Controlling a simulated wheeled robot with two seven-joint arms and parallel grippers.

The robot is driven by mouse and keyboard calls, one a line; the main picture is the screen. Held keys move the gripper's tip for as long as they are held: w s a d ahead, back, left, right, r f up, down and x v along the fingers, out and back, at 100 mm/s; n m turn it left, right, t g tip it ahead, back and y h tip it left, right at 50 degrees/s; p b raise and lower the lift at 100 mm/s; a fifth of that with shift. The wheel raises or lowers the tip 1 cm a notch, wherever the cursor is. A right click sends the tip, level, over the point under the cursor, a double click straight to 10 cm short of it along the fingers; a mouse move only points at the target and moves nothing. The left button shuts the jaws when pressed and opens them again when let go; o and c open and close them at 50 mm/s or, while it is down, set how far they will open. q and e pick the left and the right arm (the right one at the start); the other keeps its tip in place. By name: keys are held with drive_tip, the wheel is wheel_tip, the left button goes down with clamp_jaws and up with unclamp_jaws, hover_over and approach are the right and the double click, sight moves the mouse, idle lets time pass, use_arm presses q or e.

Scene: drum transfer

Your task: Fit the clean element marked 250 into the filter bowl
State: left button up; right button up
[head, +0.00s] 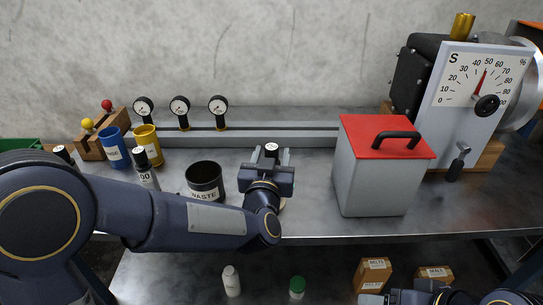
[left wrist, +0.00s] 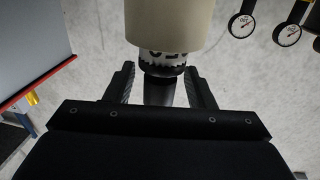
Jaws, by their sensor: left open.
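My left gripper (head: 271,160) is open above the bench, left of the red-lidded box. In the left wrist view a cream cylindrical element (left wrist: 168,22) stands just beyond the fingers. Its narrow dark stem lies between the two fingers (left wrist: 161,88), with gaps on both sides. Its white band shows partly cut-off digits, which I cannot read surely as 250. In the head view its round white top (head: 271,147) shows between the fingers; the gripper hides most of its body. My right gripper (head: 400,298) shows only partly at the bottom edge. I cannot surely pick out the filter bowl.
A black WASTE pot (head: 205,183) and a dark-topped piece marked "00" (head: 148,176) stand by my left forearm. Blue (head: 113,150) and yellow (head: 147,143) cups are behind. A grey box with red lid (head: 378,175) and a dial machine (head: 475,90) stand right. Gauges (head: 180,106) line the back.

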use_arm(q)
drive_tip(key=shift+r, duration=0.2)
drive_tip(key=s+a, duration=0.1)
drive_tip(key=s, duration=1.1)
drive_tip(key=shift+a, duration=0.3)
drive_tip(key=shift+w, duration=0.1)
drive_tip(key=s+a+g+h, duration=0.2)
drive_tip(key=a+g+h, duration=0.1)
drive_tip(key=a+g, duration=0.3)
drive_tip(key=s+a+f+n+g+y, duration=0.1)
drive_tip(key=s+a+f+g, duration=0.2)
drive_tip(key=s+a, duration=0.3)
drive_tip(key=s+a+f+n+g, duration=0.2)
drive_tip(key=s+a+f, duration=0.4)
drive_tip(key=s, duration=0.4)
drive_tip(key=shift+a+g+y, duration=0.4)
drive_tip(key=shift+a+g, duration=0.15)
drive_tip(key=shift+g, duration=0.05)
drive_tip(key=shift+s+r, duration=0.1)
wheel_tip(320, 180, up, 13)
drive_tip(key=p, duration=1.3)
